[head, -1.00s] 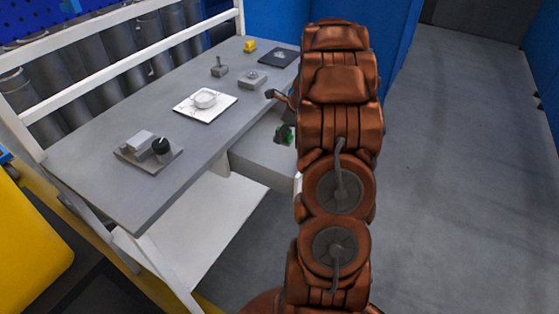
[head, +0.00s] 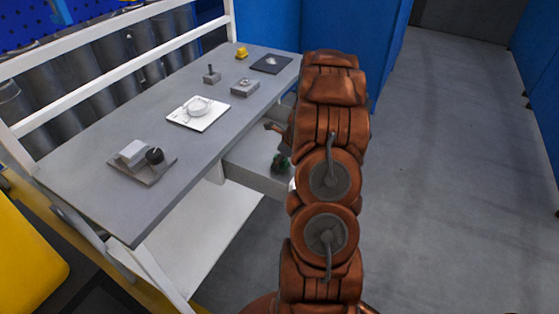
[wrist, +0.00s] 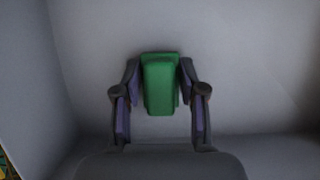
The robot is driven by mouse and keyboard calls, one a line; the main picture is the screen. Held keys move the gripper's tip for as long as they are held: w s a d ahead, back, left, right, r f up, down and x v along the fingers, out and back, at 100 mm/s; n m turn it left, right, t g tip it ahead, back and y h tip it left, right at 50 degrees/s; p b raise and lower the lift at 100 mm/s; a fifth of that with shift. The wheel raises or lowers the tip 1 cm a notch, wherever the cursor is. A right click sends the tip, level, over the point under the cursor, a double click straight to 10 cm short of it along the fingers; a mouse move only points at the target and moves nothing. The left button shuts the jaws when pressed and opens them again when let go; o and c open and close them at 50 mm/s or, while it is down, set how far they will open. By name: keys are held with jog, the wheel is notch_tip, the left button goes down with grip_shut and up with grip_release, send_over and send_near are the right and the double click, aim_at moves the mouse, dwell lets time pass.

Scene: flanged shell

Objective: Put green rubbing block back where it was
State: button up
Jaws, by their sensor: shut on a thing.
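The green rubbing block (wrist: 160,85) is between the two fingers of my gripper (wrist: 160,88) in the wrist view, and the fingers are shut on it. Behind it is a plain grey surface with walls at the sides. In the head view the green block (head: 281,163) is a small dark green shape at the open grey drawer (head: 245,165), left of my arm. My arm hides most of the gripper there. Whether the block touches the drawer floor I cannot tell.
The grey bench top (head: 100,195) holds a grey fixture with a black knob (head: 154,155), a white plate with a round part (head: 198,112), small grey blocks (head: 244,88), a dark pad (head: 271,63) and a yellow item (head: 241,53). Open floor lies right.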

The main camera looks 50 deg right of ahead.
jog(key=shift+f, duration=0.15)
jog(key=shift+f, duration=0.15)
jog(key=o, duration=1.2)
